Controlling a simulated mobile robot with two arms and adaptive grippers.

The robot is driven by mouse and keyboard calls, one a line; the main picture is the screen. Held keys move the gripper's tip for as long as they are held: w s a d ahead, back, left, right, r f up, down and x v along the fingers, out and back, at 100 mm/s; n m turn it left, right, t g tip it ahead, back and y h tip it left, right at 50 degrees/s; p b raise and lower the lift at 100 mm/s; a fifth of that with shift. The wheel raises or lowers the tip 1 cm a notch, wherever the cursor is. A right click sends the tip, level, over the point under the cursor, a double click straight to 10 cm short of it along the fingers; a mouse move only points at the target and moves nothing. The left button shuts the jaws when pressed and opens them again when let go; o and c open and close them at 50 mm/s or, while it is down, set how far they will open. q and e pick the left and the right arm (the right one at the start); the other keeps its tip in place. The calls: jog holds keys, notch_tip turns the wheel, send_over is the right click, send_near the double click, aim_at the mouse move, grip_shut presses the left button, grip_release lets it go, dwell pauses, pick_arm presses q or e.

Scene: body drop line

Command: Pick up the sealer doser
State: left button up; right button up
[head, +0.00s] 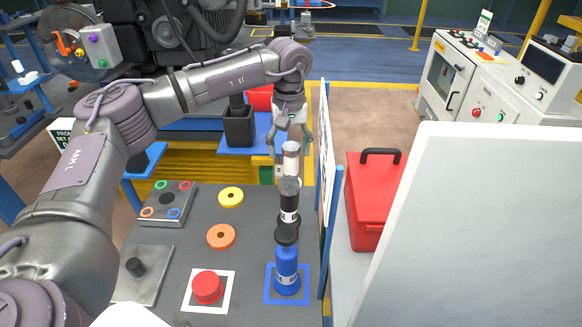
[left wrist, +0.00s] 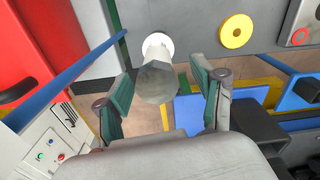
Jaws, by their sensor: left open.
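A pale grey-white doser bottle (head: 291,160) stands at the far end of the dark table, behind a black bottle (head: 289,203) and a blue bottle (head: 287,268). I take the pale one for the sealer doser; I cannot read its label. My left gripper (head: 290,147) is open above it, pointing down, with a finger on each side of its top. In the left wrist view the pale doser (left wrist: 155,82) shows between the two open green-padded fingers (left wrist: 161,90), with a gap on both sides. My right gripper is not in view.
A thin upright board (head: 325,170) stands close to the right of the bottles. The table also holds a yellow disc (head: 231,197), an orange disc (head: 221,236) and a red cap (head: 207,287). A red toolbox (head: 368,205) stands beyond the board.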

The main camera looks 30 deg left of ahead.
aim_at(291, 164)
pick_arm(q)
jog(key=f, duration=0.1)
jog(key=f+p, duration=0.1)
jog(key=f, duration=0.2)
jog(key=shift+w+d+f, duration=0.1)
jog(key=shift+w, duration=0.15)
jog(key=shift+f+p, duration=0.3)
jog(key=shift+f, duration=0.25)
jog(key=c, duration=1.1)
